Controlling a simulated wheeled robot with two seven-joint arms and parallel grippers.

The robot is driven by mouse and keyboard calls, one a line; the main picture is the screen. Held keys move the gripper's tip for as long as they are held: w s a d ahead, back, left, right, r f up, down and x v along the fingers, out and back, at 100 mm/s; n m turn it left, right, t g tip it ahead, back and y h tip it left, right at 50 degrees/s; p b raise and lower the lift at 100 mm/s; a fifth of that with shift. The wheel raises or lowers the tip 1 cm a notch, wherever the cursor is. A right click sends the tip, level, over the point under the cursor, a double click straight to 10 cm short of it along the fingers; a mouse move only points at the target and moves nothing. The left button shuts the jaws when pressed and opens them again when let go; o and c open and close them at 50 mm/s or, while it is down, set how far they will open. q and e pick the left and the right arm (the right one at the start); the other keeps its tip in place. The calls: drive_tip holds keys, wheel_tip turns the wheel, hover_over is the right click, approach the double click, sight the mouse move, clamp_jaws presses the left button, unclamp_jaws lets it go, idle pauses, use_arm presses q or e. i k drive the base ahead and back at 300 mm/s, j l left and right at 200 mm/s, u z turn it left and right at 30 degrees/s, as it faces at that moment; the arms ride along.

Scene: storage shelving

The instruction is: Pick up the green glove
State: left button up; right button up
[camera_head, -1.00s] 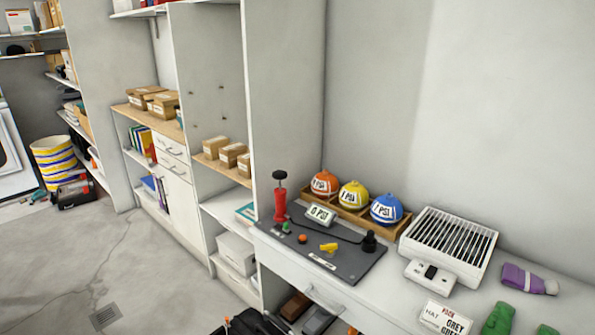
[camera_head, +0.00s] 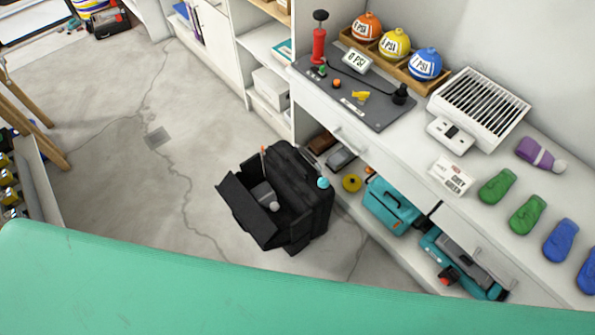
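Two green gloves lie on the white counter at the right of the head view. One green glove (camera_head: 497,186) is nearer the white card, and the other green glove (camera_head: 527,214) lies just right of and below it. Both rest flat and apart, with nothing touching them. Neither of my grippers shows in the view.
A black tool bag (camera_head: 280,197) sits open on the floor. A green surface (camera_head: 180,290) fills the bottom.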

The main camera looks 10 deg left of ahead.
sight(496, 188)
drive_tip(key=z, duration=1.4)
